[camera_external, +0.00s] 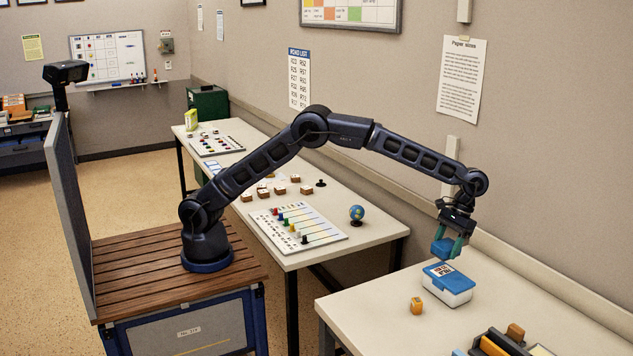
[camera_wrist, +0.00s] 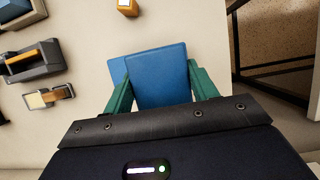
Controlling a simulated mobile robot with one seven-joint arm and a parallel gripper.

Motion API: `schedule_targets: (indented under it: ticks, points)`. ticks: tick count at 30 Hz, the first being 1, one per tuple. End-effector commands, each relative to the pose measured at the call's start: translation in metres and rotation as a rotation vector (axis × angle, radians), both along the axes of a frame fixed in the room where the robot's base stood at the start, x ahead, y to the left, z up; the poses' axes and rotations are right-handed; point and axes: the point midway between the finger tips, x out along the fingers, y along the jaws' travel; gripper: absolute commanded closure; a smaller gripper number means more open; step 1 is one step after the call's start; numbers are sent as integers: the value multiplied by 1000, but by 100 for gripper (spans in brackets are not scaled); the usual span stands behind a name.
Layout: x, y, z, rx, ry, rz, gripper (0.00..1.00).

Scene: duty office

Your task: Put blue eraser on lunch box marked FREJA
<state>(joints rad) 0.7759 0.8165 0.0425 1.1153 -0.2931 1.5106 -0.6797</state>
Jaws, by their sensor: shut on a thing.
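My gripper (camera_external: 449,247) has teal fingers and points down, shut on the blue eraser (camera_external: 440,247). In the wrist view the eraser (camera_wrist: 160,78) is a large blue block between the two fingers (camera_wrist: 158,88). A lunch box (camera_external: 458,292) with a white body and blue lid stands on the near table below the eraser. A small label lies on its lid; I cannot read a name. The eraser appears a little above the lid's back part, apart from it. In the wrist view, part of the blue lid (camera_wrist: 118,70) shows left of the eraser, which hides most of it.
A dark holder with a yellow bar (camera_wrist: 33,61) is farther along the table. The wall is close behind. Table surface around the box is mostly clear.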

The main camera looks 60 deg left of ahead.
Motion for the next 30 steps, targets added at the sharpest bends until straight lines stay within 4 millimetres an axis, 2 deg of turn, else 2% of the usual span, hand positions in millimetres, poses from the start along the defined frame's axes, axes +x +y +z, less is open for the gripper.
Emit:
schedule_targets:
  ticks: [5,12,25,26,29,30]
  points:
    - [0,0,-16,1,1,1,66]
    - [0,0,-52,1,1,0,66]
    - [0,0,-59,0,0,0,66]
    - [0,0,-59,0,0,0,40]
    - [0,0,-59,0,0,0,21]
    - [0,0,-59,0,0,0,20]
